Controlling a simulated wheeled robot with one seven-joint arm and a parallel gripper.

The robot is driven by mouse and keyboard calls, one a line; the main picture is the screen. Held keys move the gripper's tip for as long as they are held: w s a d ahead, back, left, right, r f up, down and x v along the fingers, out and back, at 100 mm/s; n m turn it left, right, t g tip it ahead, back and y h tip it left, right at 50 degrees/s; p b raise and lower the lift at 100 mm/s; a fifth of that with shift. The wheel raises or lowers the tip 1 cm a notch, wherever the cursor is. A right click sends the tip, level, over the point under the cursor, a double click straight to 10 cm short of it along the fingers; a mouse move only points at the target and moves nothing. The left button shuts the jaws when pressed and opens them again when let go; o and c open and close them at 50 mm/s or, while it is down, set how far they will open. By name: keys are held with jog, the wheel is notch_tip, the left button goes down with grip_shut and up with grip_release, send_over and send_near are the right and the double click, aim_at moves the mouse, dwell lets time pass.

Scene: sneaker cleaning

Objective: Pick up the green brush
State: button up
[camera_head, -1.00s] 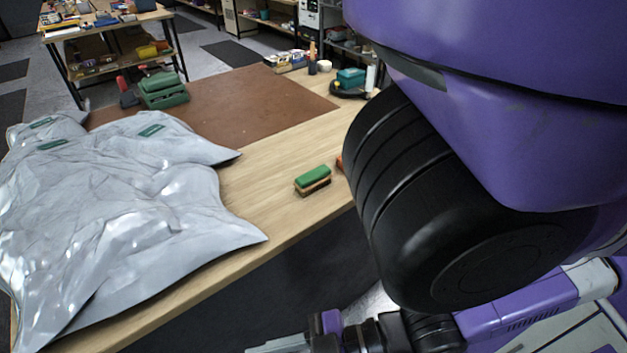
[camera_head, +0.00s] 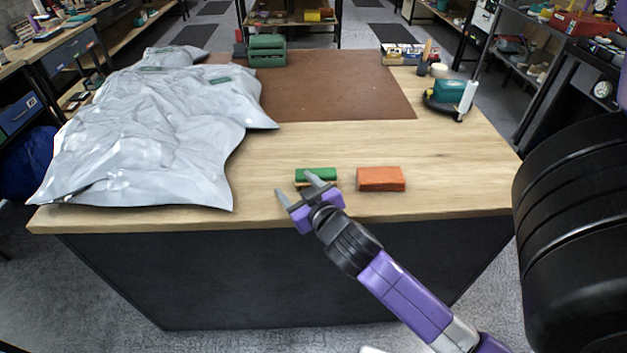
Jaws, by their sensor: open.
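The green brush (camera_head: 327,174) lies on the wooden table (camera_head: 420,150) near its front edge, with a green top and a tan lower part. My gripper (camera_head: 296,185) is at the table's front edge, just in front of the brush. Its two grey fingers are spread apart and point toward the brush. One finger overlaps the brush in the picture and hides part of it. I cannot tell whether they touch. Nothing shows between the fingers in their grip.
An orange-red block (camera_head: 381,179) lies close to the right of the brush. A crumpled silver sheet (camera_head: 165,135) covers the table's left side. A brown mat (camera_head: 335,92), a green case (camera_head: 267,50) and a teal item (camera_head: 449,92) are farther back. The wood right of the block is clear.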

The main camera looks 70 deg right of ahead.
jog(key=s+d+r+m+g+h+b, duration=0.1)
jog(key=s+d+r+m+g, duration=0.15)
jog(key=d+m+g, duration=0.5)
jog(key=s+d+r+m+g, duration=0.1)
jog(key=s+d+m+g, duration=0.3)
jog(key=d+m, duration=0.6)
jog(key=m+y+b, duration=0.1)
jog(key=m+y, duration=0.7)
jog(key=y, duration=0.3)
send_over(316, 172)
jog(key=shift+s+r+t, duration=0.1)
jog(key=shift+r+t, duration=0.05)
jog(key=shift+t, duration=0.1)
jog(key=shift+a+f, duration=0.15)
jog(key=shift+f, duration=0.9)
jog(key=f, duration=0.3)
jog(key=f+p, duration=0.1)
jog(key=f, duration=0.1)
jog(key=shift+d+f, duration=0.25)
jog(key=shift+f, duration=0.05)
jog(key=shift+c, duration=0.4)
